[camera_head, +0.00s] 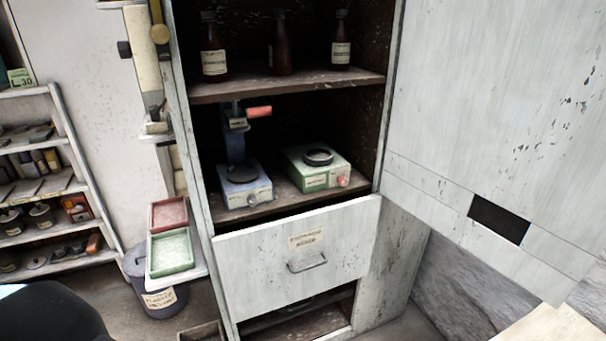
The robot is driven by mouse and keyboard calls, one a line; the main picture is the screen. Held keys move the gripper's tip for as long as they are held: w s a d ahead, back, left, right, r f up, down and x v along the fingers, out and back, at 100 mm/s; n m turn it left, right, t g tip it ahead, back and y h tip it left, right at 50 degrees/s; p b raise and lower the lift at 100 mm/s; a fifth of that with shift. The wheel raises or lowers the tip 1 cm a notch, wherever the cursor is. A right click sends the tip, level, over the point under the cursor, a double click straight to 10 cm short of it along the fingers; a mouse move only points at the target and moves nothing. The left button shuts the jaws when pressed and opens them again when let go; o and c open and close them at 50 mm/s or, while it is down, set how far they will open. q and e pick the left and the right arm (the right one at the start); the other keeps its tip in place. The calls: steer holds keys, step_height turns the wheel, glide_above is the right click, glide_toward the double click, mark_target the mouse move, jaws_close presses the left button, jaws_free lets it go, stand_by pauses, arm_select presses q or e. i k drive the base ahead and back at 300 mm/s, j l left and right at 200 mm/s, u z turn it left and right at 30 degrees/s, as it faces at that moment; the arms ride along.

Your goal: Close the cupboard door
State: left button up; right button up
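The white, worn cupboard stands in the middle of the head view, and its dark wooden shelf (300,84) is in plain sight. The cupboard door (480,110) is wide open, swung out to the right from the cupboard's right edge. It is a large pale panel with chipped paint and a dark rectangular patch (499,219) near its bottom. The door's top and far right run out of the picture. Neither of my grippers is in view.
Brown bottles (213,45) stand on the upper shelf; a blue device (243,185) and a green device (318,167) stand below. Under them is a drawer front (300,262) with a handle. A bin (160,298) and rack (60,190) are left. A pale surface (548,326) is bottom right.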

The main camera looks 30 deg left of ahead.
mark_target(496, 143)
steer(key=k+j, duration=0.2)
steer(key=j, duration=0.15)
steer(key=k+j, duration=0.2)
steer(key=k+j+u, duration=0.1)
steer(key=j, duration=0.35)
steer(key=k+j, duration=0.45)
steer(key=j, duration=0.25)
steer(key=i+l, duration=0.15)
steer(key=l, duration=0.25)
steer(key=i+l+z, duration=0.1)
steer(key=l, duration=0.3)
steer(key=i+l, duration=0.2)
steer(key=l, duration=0.2)
steer(key=i+l+z, duration=0.1)
steer(key=l, duration=0.25)
steer(key=i+l, duration=0.2)
steer(key=l, duration=0.2)
steer(key=i+l+z, duration=0.1)
steer(key=l, duration=0.25)
steer(key=i+l, duration=0.25)
steer(key=l, duration=0.15)
